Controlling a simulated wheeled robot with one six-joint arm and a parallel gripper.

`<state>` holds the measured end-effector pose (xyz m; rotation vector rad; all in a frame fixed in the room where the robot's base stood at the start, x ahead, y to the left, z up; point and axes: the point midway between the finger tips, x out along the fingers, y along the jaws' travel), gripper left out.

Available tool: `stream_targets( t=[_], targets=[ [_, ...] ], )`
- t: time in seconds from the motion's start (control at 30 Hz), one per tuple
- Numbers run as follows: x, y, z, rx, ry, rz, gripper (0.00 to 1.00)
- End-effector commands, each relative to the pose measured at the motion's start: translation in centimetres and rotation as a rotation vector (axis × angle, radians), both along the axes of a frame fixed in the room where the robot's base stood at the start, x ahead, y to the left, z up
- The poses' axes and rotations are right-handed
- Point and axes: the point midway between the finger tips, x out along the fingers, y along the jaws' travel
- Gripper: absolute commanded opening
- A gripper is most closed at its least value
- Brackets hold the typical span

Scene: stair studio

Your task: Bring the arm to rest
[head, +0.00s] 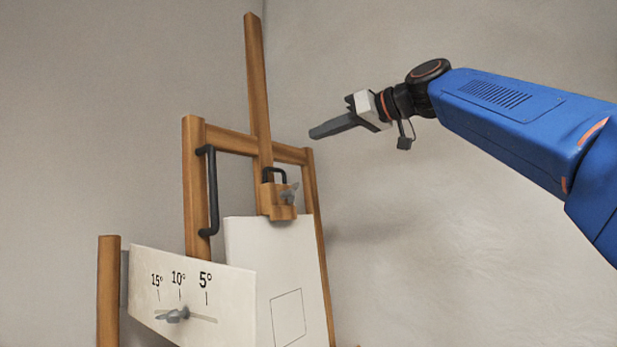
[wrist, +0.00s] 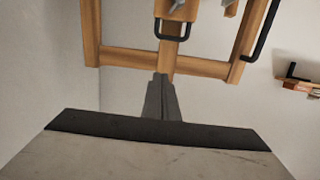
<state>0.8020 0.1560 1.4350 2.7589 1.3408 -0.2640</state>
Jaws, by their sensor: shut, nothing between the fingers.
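My gripper (head: 314,134) is at the end of my blue arm in the upper right of the head view. Its dark grey fingers are together, with nothing between them, and they point left toward the wooden easel (head: 257,90). They show clear of the easel against the bare wall. In the wrist view my gripper (wrist: 161,77) reaches up the middle of the picture, and its tips overlap the easel's wooden frame (wrist: 120,58). I cannot tell the exact gap between them.
The easel carries a white canvas (head: 250,235) under a wooden clamp (head: 278,208) with a grey wing knob. A black handle (head: 212,190) is on its left post. A white angle plate (head: 225,280) with a wing nut (head: 174,316) stands lower left. The right wall area is free.

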Motion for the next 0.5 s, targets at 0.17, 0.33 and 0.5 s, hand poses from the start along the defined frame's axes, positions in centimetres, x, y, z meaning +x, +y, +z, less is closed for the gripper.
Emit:
stream_targets(
  t=[0.17,0.33,0.5],
  targets=[
    [0.0,0.0,-0.1,-0.001,0.002,0.000,0.00],
    [-0.4,-0.8,-2.4,-0.015,0.051,-0.034,0.00],
    [-1.8,-3.0,-8.7,-0.053,0.173,-0.122,0.00]
  ],
)
